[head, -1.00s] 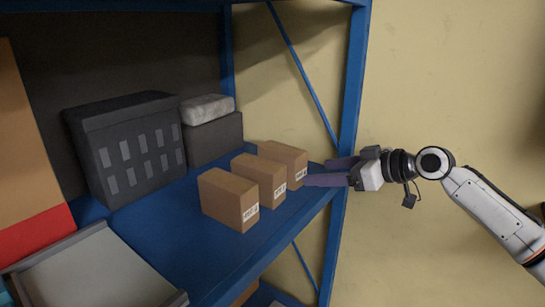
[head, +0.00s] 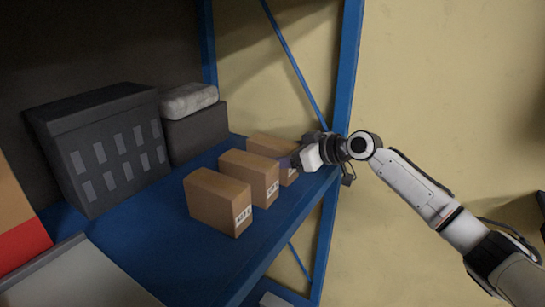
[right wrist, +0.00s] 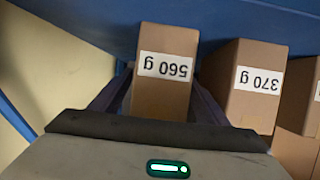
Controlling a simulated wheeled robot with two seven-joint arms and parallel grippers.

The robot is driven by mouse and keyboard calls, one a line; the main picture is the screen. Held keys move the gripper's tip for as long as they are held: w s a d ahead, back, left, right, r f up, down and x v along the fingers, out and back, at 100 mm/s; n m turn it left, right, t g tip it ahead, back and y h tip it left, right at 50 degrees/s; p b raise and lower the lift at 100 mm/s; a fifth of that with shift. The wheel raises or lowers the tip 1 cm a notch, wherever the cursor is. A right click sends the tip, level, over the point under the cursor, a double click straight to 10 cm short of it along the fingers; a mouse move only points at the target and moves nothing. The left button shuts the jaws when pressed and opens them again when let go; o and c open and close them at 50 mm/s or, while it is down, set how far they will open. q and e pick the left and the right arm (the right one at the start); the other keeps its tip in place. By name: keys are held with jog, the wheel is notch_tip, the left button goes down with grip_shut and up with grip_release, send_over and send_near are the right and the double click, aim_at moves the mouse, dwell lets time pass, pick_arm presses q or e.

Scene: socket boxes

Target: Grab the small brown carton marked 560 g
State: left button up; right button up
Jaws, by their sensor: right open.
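The small brown carton marked 560 g (right wrist: 163,100) is upright in the right wrist view, its label upside down there. In the head view it is the rearmost carton of the row (head: 270,145), partly hidden by my right gripper (head: 288,161). The right gripper is open, with one finger on each side of this carton in the right wrist view (right wrist: 163,84). I cannot tell whether either finger touches it. My left gripper is not in view.
A carton marked 370 g (right wrist: 257,82) stands close beside the right finger. The nearest carton (head: 218,200) ends the row. A dark crate (head: 105,150) and a dark box (head: 197,135) stand behind on the blue shelf (head: 160,240). A blue upright (head: 345,75) is close to my right arm.

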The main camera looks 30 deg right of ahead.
jog(key=shift+w+a+f, duration=0.25)
jog(key=shift+w+f, duration=0.05)
jog(key=shift+w, duration=0.25)
jog(key=c, duration=1.4)
jog(key=shift+r, duration=0.2)
jog(key=shift+c, duration=1)
